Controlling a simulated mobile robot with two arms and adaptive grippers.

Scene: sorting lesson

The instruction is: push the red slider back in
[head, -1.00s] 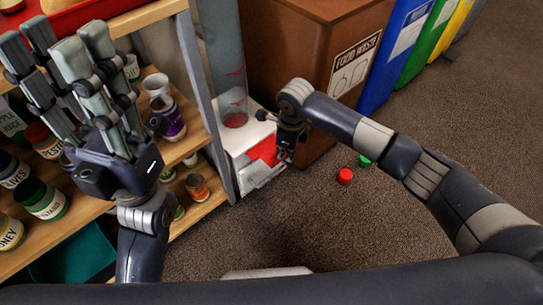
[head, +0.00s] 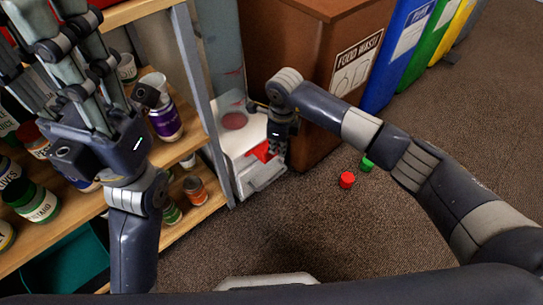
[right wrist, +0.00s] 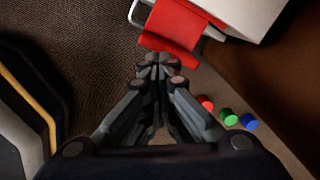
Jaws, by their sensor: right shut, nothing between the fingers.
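The red slider (head: 260,151) sticks out of the front of the white dispenser base (head: 262,176) in the head view. It also fills the top middle of the right wrist view (right wrist: 182,22) as a flat red piece with a bent-down edge. My right gripper (head: 278,164) is shut and empty, right beside the slider and partly hiding it in the head view. In the right wrist view its fingertips (right wrist: 160,62) are just below the slider's edge; I cannot tell whether they touch. My left gripper (head: 48,12) is open and empty, raised before the shelves.
A wooden shelf (head: 190,150) with jars and cans stands left of the dispenser. A brown food waste bin (head: 300,60) stands close behind my right gripper. A red cap (head: 346,180) and a green cap (head: 366,164) lie on the carpet; a blue one (right wrist: 249,121) shows in the wrist view.

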